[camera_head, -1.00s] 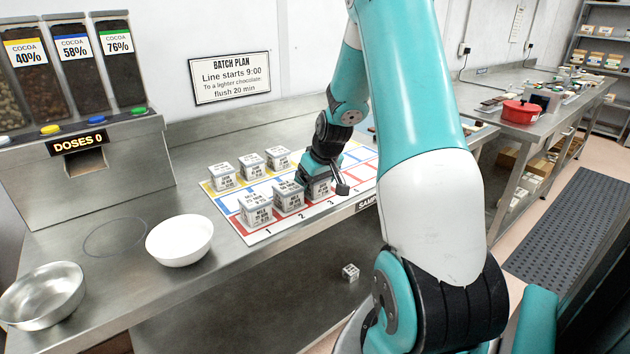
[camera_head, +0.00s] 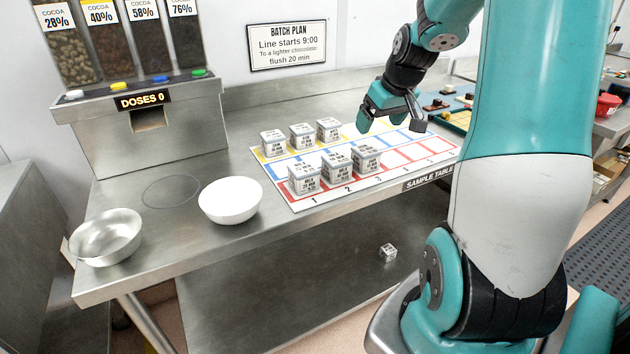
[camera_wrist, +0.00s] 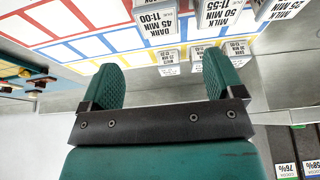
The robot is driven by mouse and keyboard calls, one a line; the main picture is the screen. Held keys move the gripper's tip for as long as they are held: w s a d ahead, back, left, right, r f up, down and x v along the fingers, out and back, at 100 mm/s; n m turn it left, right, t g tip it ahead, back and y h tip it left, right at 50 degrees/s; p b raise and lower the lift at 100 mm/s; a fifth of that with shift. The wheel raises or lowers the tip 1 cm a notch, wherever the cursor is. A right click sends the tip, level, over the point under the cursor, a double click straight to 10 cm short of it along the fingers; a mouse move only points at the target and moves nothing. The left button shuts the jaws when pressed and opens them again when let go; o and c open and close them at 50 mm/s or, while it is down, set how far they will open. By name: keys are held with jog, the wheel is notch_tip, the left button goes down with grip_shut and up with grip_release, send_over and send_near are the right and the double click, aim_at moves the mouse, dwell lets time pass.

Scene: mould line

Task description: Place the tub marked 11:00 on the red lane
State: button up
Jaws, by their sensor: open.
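The tub marked 11:00 (camera_wrist: 155,20), labelled DARK 45 MIN, stands in the wrist view. In the head view it appears to be the rightmost tub (camera_head: 366,158) of the front row, upright in slot 3 of the red lane (camera_head: 400,156); its label is too small to read there. My gripper (camera_head: 390,121) is open and empty, above the mat behind and to the right of this tub, apart from it. In the wrist view nothing lies between my gripper's fingers (camera_wrist: 163,72).
Two tubs (camera_head: 304,178) (camera_head: 337,167) stand left of it in the red lane. Several tubs (camera_head: 301,136) stand in the yellow back lane. The blue lane between is empty. A white bowl (camera_head: 230,202) and a metal bowl (camera_head: 106,238) are at left.

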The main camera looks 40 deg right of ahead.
jog(key=a+r+n+y, duration=0.3)
jog(key=a+n, duration=0.2)
jog(key=a, duration=1.9)
jog(key=s+a+n+g+y, duration=0.2)
jog(key=s+a+n+g, duration=0.2)
jog(key=s+a, duration=1.2)
jog(key=shift+r+n, duration=0.25)
jog(key=shift+n, duration=0.05)
